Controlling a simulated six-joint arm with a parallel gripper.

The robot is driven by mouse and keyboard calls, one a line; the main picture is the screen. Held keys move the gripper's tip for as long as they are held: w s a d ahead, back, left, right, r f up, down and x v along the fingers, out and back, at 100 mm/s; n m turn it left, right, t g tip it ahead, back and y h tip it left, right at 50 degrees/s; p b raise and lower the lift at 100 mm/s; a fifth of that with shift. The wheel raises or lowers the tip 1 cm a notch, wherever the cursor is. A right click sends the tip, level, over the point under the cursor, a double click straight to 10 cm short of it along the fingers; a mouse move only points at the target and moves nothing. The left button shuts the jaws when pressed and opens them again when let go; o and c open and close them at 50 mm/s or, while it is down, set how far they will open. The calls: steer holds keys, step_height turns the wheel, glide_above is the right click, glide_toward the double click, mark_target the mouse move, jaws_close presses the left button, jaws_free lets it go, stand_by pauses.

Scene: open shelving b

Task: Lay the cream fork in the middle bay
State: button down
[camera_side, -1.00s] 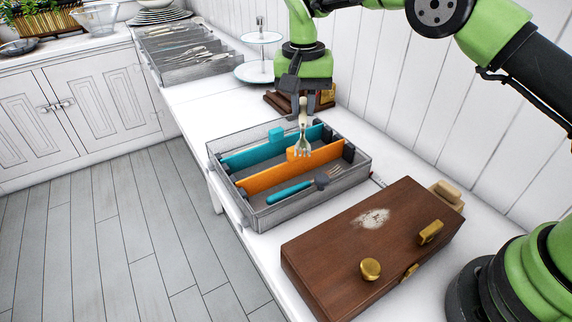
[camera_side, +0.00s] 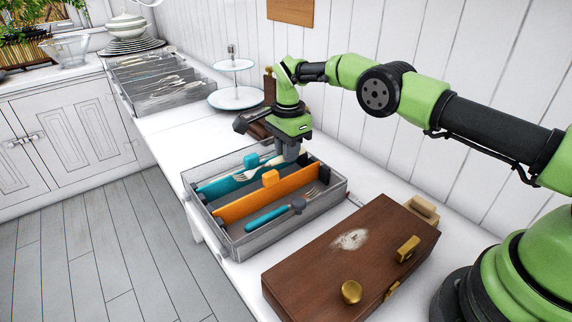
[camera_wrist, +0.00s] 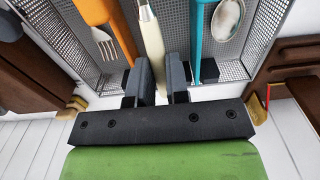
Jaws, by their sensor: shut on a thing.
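My gripper (camera_side: 288,153) is low over the back right end of the mesh tray (camera_side: 268,243). It is shut on the handle of the cream fork (camera_side: 240,177), whose tines point left, away from my gripper. In the wrist view my gripper (camera_wrist: 162,85) has a finger on each side of the cream handle (camera_wrist: 151,42). That handle lies between the orange divider (camera_wrist: 92,10) and the teal divider (camera_wrist: 196,40), in line with the middle bay. Whether the fork touches the tray floor cannot be told.
A teal-handled fork (camera_side: 268,219) lies in the front bay. A spoon (camera_wrist: 228,20) lies in the bay beyond the teal divider. A brown wooden box (camera_side: 325,260) stands right of the tray, and a tiered stand (camera_side: 235,97) stands behind it.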

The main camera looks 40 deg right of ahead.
steer(key=shift+f, duration=1.85)
steer(key=shift+f, duration=0.1)
steer(key=shift+s+f, duration=0.1)
steer(key=shift+f, duration=0.3)
steer(key=shift+f, duration=0.1)
steer(key=c, duration=1.4)
jaws_free()
